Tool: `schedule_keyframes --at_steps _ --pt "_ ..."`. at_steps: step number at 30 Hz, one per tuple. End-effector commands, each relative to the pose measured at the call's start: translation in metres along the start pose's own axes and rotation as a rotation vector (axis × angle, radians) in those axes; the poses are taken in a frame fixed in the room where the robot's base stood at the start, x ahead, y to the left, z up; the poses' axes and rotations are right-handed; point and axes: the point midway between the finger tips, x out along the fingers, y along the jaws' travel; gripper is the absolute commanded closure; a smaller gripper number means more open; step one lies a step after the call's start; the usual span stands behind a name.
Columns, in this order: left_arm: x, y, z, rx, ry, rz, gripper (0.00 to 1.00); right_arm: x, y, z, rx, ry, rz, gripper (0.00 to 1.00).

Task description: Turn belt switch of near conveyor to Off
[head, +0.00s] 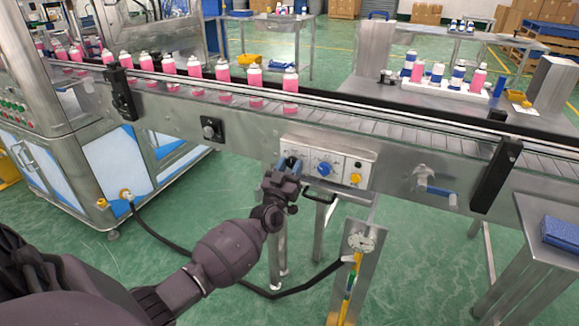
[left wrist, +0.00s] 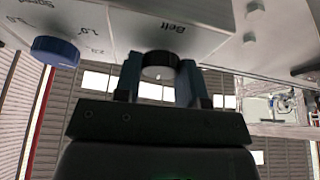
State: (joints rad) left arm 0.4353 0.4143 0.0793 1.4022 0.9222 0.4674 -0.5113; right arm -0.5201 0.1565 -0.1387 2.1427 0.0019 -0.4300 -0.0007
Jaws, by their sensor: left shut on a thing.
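The control panel (head: 340,160) is a pale metal box on the front of the near conveyor (head: 390,150). My left gripper (head: 290,165) is at the panel's left end. In the left wrist view the black round belt switch (left wrist: 160,60) sits between the two fingers, below the label "Belt", and my left gripper (left wrist: 160,80) is shut on it. The gripper hides the switch in the head view. Which way the switch points cannot be told. My right gripper is out of view.
A blue speed knob (head: 323,168) and a yellow knob (head: 355,178) are close by on the panel. A blue-handled valve (head: 435,188) is to the right. Pink cans (head: 290,80) stand on the conveyor. A gauge (head: 361,241) is on a post below.

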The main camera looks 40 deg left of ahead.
Motion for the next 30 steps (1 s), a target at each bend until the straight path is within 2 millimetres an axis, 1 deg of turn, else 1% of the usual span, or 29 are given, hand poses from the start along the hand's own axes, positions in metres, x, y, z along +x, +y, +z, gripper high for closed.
schedule_keyframes --at_steps 3,13,17,23,30 --pt "0.001 0.001 -0.002 -0.067 0.001 -0.029 0.86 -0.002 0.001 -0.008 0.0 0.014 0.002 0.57" --pt "0.002 0.003 -0.004 -0.332 0.003 -0.137 0.86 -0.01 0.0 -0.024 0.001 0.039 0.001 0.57" --pt "0.002 0.003 -0.004 -0.438 0.002 -0.181 0.86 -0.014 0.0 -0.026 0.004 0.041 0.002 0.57" --pt "0.001 0.003 -0.003 -0.579 0.001 -0.24 0.86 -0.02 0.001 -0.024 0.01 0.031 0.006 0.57" --pt "0.001 0.003 -0.002 -0.697 0.0 -0.288 0.86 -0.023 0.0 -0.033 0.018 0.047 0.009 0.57"
